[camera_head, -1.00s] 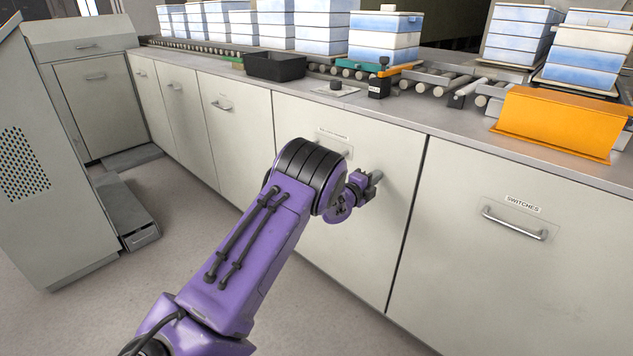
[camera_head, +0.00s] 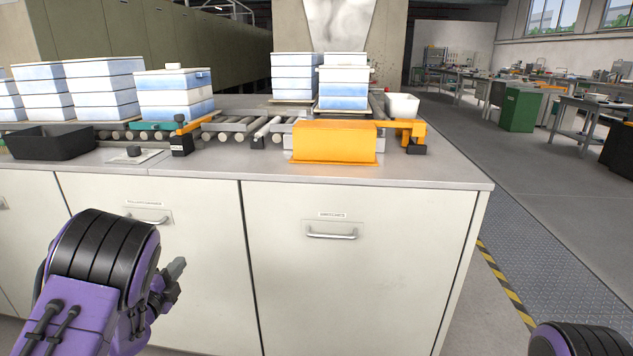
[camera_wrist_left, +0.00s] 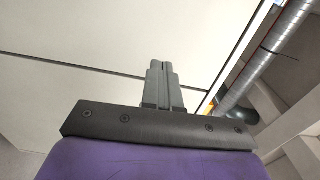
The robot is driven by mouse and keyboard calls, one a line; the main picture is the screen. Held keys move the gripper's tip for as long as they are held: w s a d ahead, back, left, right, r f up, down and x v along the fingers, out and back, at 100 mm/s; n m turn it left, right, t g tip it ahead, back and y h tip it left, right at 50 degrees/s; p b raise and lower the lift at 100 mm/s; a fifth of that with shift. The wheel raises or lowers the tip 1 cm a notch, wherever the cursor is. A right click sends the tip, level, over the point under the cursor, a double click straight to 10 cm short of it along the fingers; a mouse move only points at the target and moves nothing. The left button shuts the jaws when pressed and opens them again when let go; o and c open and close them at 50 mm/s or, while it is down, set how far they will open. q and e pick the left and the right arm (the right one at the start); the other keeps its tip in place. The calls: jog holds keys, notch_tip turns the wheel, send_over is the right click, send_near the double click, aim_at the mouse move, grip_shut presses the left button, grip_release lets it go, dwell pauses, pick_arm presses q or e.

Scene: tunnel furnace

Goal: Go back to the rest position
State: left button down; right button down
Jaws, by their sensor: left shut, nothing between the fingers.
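My left gripper (camera_head: 176,268) is at the lower left of the head view, at the end of my purple arm with its black ribbed joint. It is in front of the pale cabinet doors, below the countertop. The left wrist view shows its two grey fingers (camera_wrist_left: 162,85) together with nothing between them. Of my right arm, only a black ribbed joint shows at the bottom right corner of the head view; its gripper is not visible.
A cabinet (camera_head: 345,250) with bar handles runs across the front. Its counter holds a roller conveyor (camera_head: 237,128), stacked white-blue boxes (camera_head: 176,92), a black tray (camera_head: 52,143) and an orange cover (camera_head: 335,143). Open floor and a striped walkway (camera_head: 505,285) lie to the right.

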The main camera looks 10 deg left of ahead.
pick_arm(q)
jog(key=s+d+f+n+g+y, duration=0.2)
jog(key=s+f+n+g, duration=0.2)
jog(key=s+f+n, duration=0.5)
jog(key=s+d+f+n+g+y, duration=0.2)
jog(key=s+d+f+n+g, duration=0.15)
jog(key=s+f+n, duration=0.55)
jog(key=s+d+f+n+g+h, duration=0.1)
jog(key=s+d+f+n+g, duration=0.25)
jog(key=s+f, duration=0.45)
jog(key=s+d+f+n+g+h, duration=0.1)
jog(key=s+d+f+n+g, duration=0.25)
jog(key=s, duration=0.85)
notch_tip(320, 180, up, 18)
jog(key=d+m+p, duration=0.1)
jog(key=p, duration=1.6)
jog(key=shift+d+f, duration=0.25)
jog(key=shift+d, duration=0.1)
